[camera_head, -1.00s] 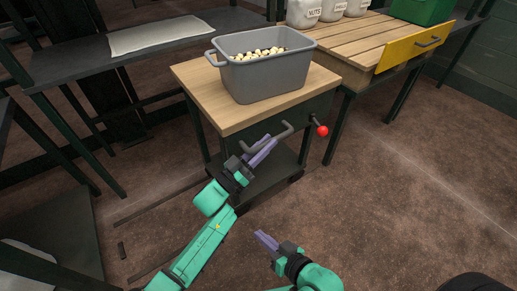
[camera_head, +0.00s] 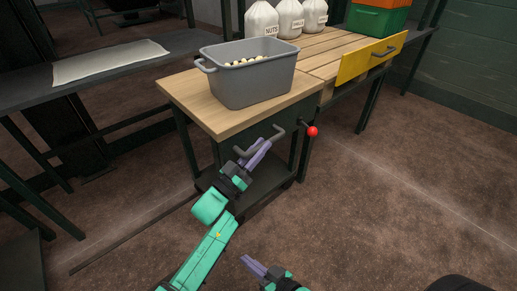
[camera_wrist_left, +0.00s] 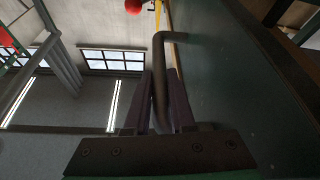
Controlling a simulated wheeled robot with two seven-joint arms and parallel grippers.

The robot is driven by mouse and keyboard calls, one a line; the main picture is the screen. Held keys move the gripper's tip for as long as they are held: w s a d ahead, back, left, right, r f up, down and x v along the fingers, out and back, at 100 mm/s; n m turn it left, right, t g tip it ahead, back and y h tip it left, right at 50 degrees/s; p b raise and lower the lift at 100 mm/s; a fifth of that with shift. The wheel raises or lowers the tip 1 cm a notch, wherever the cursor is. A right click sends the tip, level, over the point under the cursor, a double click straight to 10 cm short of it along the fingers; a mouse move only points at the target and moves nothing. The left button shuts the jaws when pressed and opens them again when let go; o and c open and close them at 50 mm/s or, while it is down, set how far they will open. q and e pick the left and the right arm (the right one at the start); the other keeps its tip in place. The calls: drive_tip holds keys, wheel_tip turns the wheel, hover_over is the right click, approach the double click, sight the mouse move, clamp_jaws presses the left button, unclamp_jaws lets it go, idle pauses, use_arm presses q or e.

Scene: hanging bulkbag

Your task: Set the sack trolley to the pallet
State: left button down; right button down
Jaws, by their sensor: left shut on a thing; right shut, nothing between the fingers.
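The sack trolley is a small cart with a pale wooden top (camera_head: 190,95), dark green panel and lower shelf. A grey tub (camera_head: 250,85) holding pale lumps stands on it. The trolley's bent grey handle (camera_head: 278,134) sticks out from its near side. My left gripper (camera_head: 257,154) is shut on this handle; the left wrist view shows the bar (camera_wrist_left: 172,65) between the fingers. The slatted wooden pallet (camera_head: 316,56) lies behind and to the right, at about the trolley top's height, seemingly against its right corner. My right gripper (camera_head: 253,267) is shut and empty, low in front.
White sacks (camera_head: 290,18) and a green crate (camera_head: 376,20) stand on the pallet. A yellow plate with a handle (camera_head: 368,60) is at its near right. A red knob (camera_head: 312,132) juts out by the trolley. A dark bench (camera_head: 25,98) is at left. Floor at right is clear.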

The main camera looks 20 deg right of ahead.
use_arm(q)
drive_tip(key=shift+d+r, duration=0.1)
drive_tip(key=shift+r, duration=0.05)
drive_tip(key=c, duration=1.1)
unclamp_jaws()
drive_tip(key=o, duration=0.3)
drive_tip(key=shift+d, duration=0.2)
drive_tip(key=shift+o, duration=0.2)
use_arm(e)
drive_tip(key=shift+w+d+f, duration=0.1)
drive_tip(key=shift+d, duration=0.1)
use_arm(q)
drive_tip(key=shift+a, duration=0.1)
drive_tip(key=p+v, duration=0.3)
drive_tip(key=v, duration=1.1)
drive_tip(key=shift+a+f+p, duration=0.15)
drive_tip(key=shift+f+p, duration=0.1)
drive_tip(key=shift+p, duration=0.1)
use_arm(e)
drive_tip(key=shift+g, duration=0.4)
wheel_tip(320, 180, up, 4)
drive_tip(key=shift+r, duration=0.15)
use_arm(q)
drive_tip(key=shift+s, duration=0.1)
